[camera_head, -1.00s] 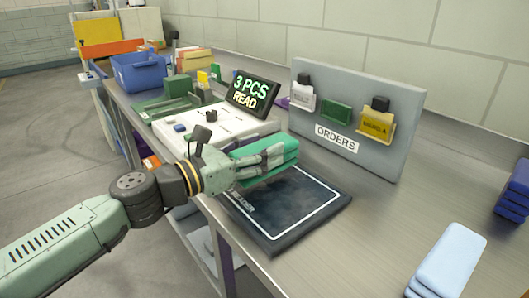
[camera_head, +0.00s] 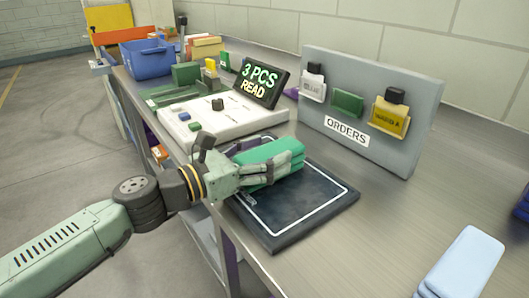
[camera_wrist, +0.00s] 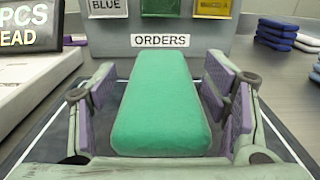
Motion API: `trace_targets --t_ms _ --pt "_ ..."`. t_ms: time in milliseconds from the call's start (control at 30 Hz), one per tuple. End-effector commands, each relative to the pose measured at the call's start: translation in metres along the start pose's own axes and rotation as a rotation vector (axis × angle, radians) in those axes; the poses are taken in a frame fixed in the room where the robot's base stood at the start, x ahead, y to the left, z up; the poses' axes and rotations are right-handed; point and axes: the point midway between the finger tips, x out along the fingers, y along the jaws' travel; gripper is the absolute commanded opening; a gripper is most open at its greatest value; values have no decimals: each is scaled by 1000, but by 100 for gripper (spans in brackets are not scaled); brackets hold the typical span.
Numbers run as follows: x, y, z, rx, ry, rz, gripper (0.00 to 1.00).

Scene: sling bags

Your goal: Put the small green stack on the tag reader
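The small green stack (camera_head: 272,157) of folded pieces appears to lie on the dark tag reader (camera_head: 300,212), towards its far left part. In the wrist view the top of the green stack (camera_wrist: 162,105) lies lengthwise between the fingers. My gripper (camera_head: 268,172) is around the stack, low over the reader. In the wrist view my gripper (camera_wrist: 165,95) has its purple-padded fingers spread, with a gap showing beside the stack on the left; the right pad is close to it. The stack's underside is hidden.
A white console (camera_head: 215,122) with a display (camera_head: 262,82) reading "3 PCS READ" stands behind the reader. A grey ORDERS board (camera_head: 400,148) holds coloured tags. A light blue stack (camera_head: 462,262) lies at front right. A blue bin (camera_head: 147,58) stands at the far left.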

Motion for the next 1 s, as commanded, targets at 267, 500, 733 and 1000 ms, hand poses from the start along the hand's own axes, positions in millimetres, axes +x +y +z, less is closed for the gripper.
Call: trace_targets --t_ms 267,500,733,1000 --pt "0 0 0 0 0 0 76" --pt "-7 1 2 0 -1 4 76" --pt "-55 2 0 1 -3 7 76" --pt "-105 1 2 0 -3 3 76"
